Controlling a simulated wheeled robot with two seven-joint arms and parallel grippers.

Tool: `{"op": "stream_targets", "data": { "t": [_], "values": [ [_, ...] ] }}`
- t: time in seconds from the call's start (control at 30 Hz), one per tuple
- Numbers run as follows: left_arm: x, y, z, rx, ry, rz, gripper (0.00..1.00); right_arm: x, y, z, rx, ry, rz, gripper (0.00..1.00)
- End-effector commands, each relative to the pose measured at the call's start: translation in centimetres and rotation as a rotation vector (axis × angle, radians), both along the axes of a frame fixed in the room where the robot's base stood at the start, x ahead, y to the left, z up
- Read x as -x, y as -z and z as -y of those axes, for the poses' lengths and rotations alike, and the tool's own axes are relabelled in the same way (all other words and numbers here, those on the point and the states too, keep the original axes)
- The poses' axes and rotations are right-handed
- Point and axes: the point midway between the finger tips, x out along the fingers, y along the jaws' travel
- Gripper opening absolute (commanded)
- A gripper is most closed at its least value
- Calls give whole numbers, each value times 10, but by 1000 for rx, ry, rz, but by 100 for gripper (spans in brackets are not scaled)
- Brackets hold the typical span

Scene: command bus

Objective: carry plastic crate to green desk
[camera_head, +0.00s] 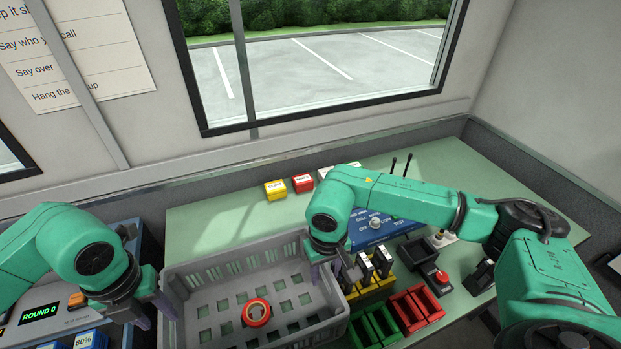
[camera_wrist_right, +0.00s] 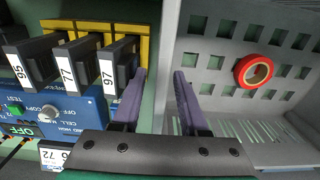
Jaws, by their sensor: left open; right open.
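The grey plastic crate (camera_head: 232,262) sits on the green desk (camera_head: 205,215), at its front left part, with a roll of red tape (camera_head: 257,312) inside. In the right wrist view the crate (camera_wrist_right: 225,25) and the tape (camera_wrist_right: 253,71) fill the right side. My left gripper (camera_head: 158,308) is open at the crate's left wall. My right gripper (camera_head: 348,270) is open at the crate's right wall; in its wrist view (camera_wrist_right: 163,95) the wall's edge runs between the two parted purple fingers. Whether the fingers touch the walls cannot be told.
Radios in a yellow rack (camera_head: 372,284), red bins (camera_head: 416,308) and green bins (camera_head: 375,328) stand close right of the crate. A blue panel (camera_head: 376,232) lies behind them. Yellow and red boxes (camera_head: 302,183) stand at the back. The desk behind the crate is clear.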

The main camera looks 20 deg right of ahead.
Motion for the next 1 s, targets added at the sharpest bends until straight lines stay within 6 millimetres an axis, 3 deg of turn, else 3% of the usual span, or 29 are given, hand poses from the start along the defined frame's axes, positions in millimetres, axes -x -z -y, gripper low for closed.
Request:
{"op": "stream_targets", "data": {
  "t": [0.1, 0.2, 0.37, 0.73, 0.83, 1.0],
  "values": [
    [-1, -29, 1, 1, 0, 3, 44, 0, 0, 0, 0, 0, 0, 43],
    [0, -44, 1, 1, 1, 0, 44, 0, 0, 0, 0, 0, 0, 43],
    [0, -51, 0, 0, 0, -1, 44, -1, -8, 0, -1, 0, 3, 43],
    [0, -50, 0, 0, 0, -1, 44, -1, -99, 0, -1, -1, 6, 43],
    [0, -50, 0, 0, 0, -1, 44, 0, -114, 0, -1, -1, 4, 43],
    [0, -50, 0, 0, 0, -1, 44, 0, -121, 0, 0, 0, 0, 43]
  ]
}}
